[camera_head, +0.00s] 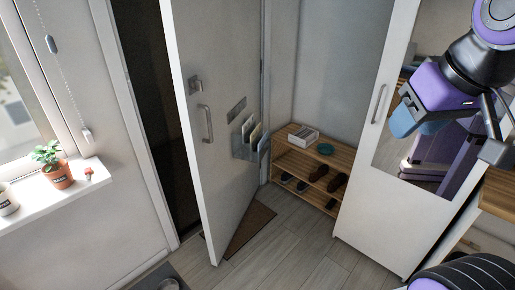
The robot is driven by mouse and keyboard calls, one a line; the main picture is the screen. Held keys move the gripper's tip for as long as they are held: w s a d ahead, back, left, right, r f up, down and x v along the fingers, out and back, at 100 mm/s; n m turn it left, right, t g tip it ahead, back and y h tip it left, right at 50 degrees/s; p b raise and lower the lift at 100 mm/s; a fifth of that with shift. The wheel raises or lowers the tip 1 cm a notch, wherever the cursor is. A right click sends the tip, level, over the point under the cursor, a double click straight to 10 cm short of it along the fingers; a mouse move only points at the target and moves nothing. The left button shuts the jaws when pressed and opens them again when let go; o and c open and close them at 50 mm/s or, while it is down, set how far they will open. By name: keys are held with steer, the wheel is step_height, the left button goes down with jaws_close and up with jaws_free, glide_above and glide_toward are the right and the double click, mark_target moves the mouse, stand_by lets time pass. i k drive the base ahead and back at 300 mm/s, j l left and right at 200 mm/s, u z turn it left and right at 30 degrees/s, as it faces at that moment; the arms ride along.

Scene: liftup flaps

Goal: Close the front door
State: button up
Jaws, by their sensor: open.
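The white front door (225,165) stands open into the room, its near edge swung out from the frame (135,130). A dark gap (160,110) shows between frame and door. A lock fitting (195,86) and a pull handle (207,124) are near the door's left edge. A mail slot (237,110) and a holder with papers (250,140) are farther right on it. My gripper (402,122) is open and empty at the upper right, in front of the mirrored cabinet, well apart from the door.
A wooden shoe rack (330,176) stands behind the door, and a white cabinet (375,215) with a mirror stands right of it. A brown mat (248,228) lies by the door's foot. A windowsill (60,198) with plants is at left. The grey floor between is mostly clear.

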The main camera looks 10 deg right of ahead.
mark_target(217, 43)
steer(key=l+u, duration=0.2)
steer(key=l, duration=0.4)
steer(key=i+j, duration=0.15)
steer(key=i, duration=0.2)
steer(key=i+j+z, duration=0.1)
steer(key=i, duration=0.25)
steer(key=i+j, duration=0.2)
steer(key=i, duration=0.15)
steer(key=i+z, duration=0.05)
